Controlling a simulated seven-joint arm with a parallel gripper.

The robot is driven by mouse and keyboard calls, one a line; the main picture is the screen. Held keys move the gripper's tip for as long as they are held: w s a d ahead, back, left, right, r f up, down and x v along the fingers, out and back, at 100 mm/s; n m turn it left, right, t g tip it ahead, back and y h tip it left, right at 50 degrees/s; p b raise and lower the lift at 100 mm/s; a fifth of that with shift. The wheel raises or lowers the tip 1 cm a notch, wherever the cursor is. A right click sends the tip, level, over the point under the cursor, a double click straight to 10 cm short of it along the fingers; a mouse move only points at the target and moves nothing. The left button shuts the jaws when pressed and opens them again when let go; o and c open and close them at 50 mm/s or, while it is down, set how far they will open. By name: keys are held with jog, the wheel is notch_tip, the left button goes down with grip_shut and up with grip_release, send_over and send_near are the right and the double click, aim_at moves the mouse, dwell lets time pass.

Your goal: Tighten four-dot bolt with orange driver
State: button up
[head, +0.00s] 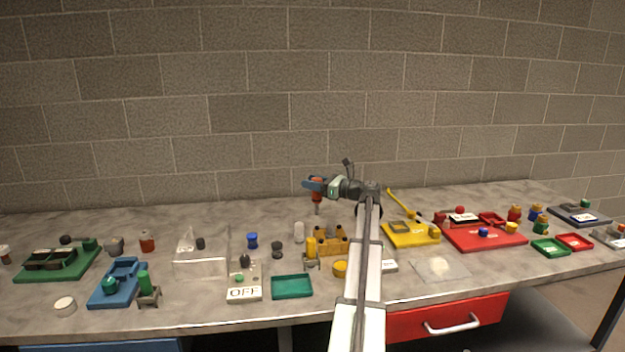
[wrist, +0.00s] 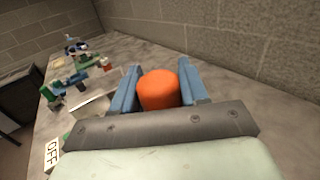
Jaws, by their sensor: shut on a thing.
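My gripper (head: 312,184) is over the back middle of the workbench, its blue fingers shut on the orange driver (head: 317,189). The driver hangs upright, its orange handle between the fingers and its thin grey shaft pointing down. In the wrist view the rounded orange handle top (wrist: 158,90) shows between the two blue fingers. A yellow block (head: 331,240) with several bumps on top stands on the bench below and slightly right of the driver. I cannot make out a four-dot mark on any bolt. My arm hides part of the bench right of the block.
An OFF panel (head: 244,292) and a teal tray (head: 291,287) lie at the front. A clear stand (head: 201,262) is to the left. Yellow (head: 411,235) and red (head: 484,237) fixtures are to the right. The bench behind the clear stand is mostly free, and a block wall (head: 250,110) rises behind.

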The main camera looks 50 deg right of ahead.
aim_at(313, 195)
jog(key=shift+f, duration=2.7)
dwell(1.6)
jog(key=shift+r, duration=3.6)
jog(key=shift+d+f, duration=0.1)
